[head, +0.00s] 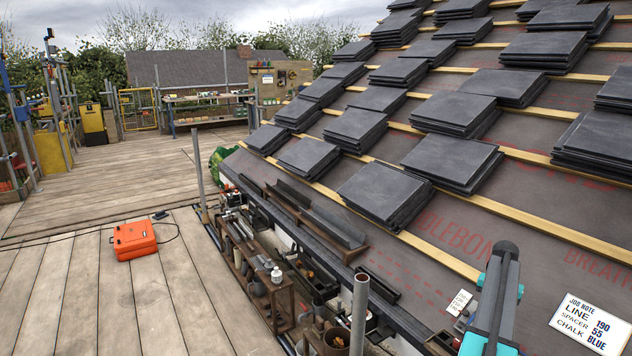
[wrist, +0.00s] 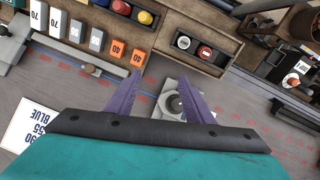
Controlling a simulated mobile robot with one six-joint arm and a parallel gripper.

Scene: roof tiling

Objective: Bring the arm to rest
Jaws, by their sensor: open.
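My gripper (wrist: 165,82) shows in the wrist view with two purple fingers spread apart, so it is open. A grey block with a round knob (wrist: 173,103) shows between and beyond the fingers; no finger is seen closed on it. In the head view my grey and teal arm stands at the bottom right, over the lower edge of the roof; the gripper's fingers cannot be made out there.
A job note (head: 591,324) lies right of my arm. Slate stacks (head: 385,194) sit on the battens. A cluttered tool rack (head: 262,290) runs along the eave. An orange case (head: 134,240) stands on the open deck.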

